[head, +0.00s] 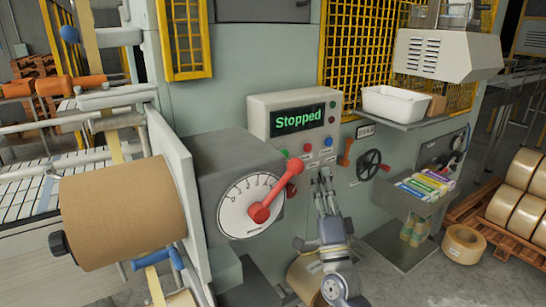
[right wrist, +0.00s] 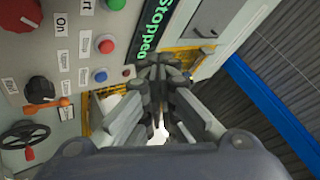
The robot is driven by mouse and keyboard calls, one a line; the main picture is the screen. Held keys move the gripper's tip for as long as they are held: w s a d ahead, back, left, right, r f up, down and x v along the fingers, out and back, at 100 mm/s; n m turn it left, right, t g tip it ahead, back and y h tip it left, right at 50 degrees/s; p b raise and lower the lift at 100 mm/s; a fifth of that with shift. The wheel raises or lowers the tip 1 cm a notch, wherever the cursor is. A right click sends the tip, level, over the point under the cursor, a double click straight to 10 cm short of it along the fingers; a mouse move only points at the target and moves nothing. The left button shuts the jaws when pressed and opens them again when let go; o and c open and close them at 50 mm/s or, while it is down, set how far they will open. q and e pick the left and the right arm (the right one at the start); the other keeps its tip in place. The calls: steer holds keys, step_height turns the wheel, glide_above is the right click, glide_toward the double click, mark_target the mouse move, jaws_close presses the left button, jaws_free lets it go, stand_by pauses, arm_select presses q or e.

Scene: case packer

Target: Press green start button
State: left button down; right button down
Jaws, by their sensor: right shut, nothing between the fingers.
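The green button (head: 284,153) is at the left of a row on the pale control panel (head: 262,108), left of a red button (head: 308,148) and a blue button (head: 328,142). It also shows at the top edge of the right wrist view (right wrist: 115,5). The display (head: 299,118) reads "Stopped" in green. My right gripper (head: 322,173) is shut and empty, with its fingertips just below the red and blue buttons in the head view. In the right wrist view the fingertips (right wrist: 160,72) appear clear of the green button. My left gripper is out of view.
A red lever (head: 276,190) on a dial stands left of the gripper, close to the button row. A black handwheel (head: 370,165) and an orange handle (head: 346,152) are to the right. A white bin (head: 398,104) sits on a shelf farther right.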

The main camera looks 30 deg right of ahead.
steer(key=shift+r, duration=0.4)
steer(key=shift+w, duration=0.1)
steer(key=w+b, duration=0.2)
steer(key=w, duration=0.6)
steer(key=shift+w+a+b, duration=0.3)
steer(key=shift+a+b, duration=0.05)
steer(key=shift+a, duration=0.05)
stand_by(1.1)
steer(key=shift+w, duration=0.4)
